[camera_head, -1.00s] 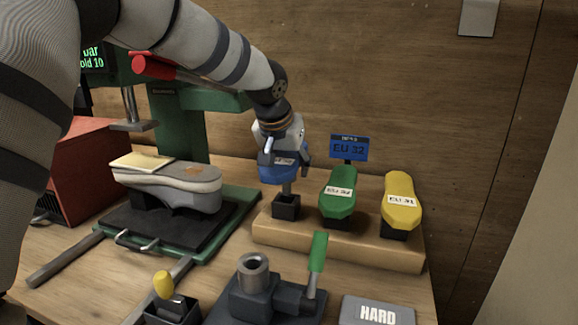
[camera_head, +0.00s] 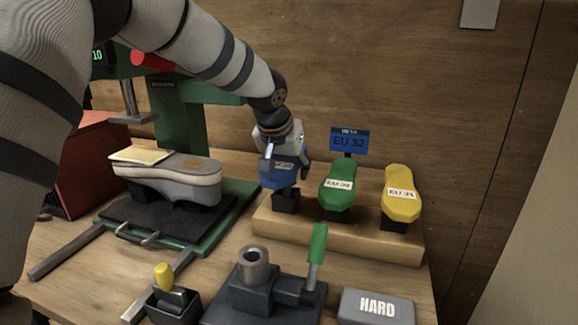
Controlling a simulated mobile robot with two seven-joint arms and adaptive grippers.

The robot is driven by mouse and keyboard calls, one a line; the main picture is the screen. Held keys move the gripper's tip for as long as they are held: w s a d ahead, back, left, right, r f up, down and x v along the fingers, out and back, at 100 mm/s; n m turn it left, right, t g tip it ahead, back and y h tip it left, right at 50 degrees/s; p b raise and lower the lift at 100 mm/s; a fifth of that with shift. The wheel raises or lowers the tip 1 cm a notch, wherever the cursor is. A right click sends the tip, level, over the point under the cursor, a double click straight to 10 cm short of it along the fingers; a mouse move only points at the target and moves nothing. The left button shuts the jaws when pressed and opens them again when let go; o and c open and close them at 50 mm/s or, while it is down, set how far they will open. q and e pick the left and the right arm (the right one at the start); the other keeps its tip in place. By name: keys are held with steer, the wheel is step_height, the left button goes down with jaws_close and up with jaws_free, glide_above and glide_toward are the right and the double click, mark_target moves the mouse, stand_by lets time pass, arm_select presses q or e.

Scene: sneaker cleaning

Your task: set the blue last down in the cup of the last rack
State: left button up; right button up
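The blue last (camera_head: 280,177) is at the left end of the last rack (camera_head: 340,243), upright over the left black cup (camera_head: 286,201). Its lower end meets the cup; how deep it sits cannot be told. My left gripper (camera_head: 281,155) is around the upper part of the blue last and appears shut on it. The green last (camera_head: 338,190) and the yellow last (camera_head: 401,195) stand in the other cups. My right gripper is not in view.
A green press (camera_head: 182,110) with a grey shoe (camera_head: 170,180) stands at left. In front are a dark clamp with a green handle (camera_head: 317,245), a yellow-knobbed box (camera_head: 172,305) and a HARD block (camera_head: 376,307). A blue EU 32 sign (camera_head: 349,143) stands behind the rack.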

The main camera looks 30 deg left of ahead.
mark_target(279, 167)
arm_select(q)
steer(key=shift+f, duration=0.65)
steer(key=o, duration=1.2)
steer(key=shift+f, duration=0.1)
steer(key=shift+o, duration=0.2)
steer(key=v, duration=1.1)
steer(key=shift+d+f, duration=0.1)
steer(key=shift+d, duration=0.05)
steer(key=shift+s+r, duration=0.3)
steer(key=shift+r, duration=0.2)
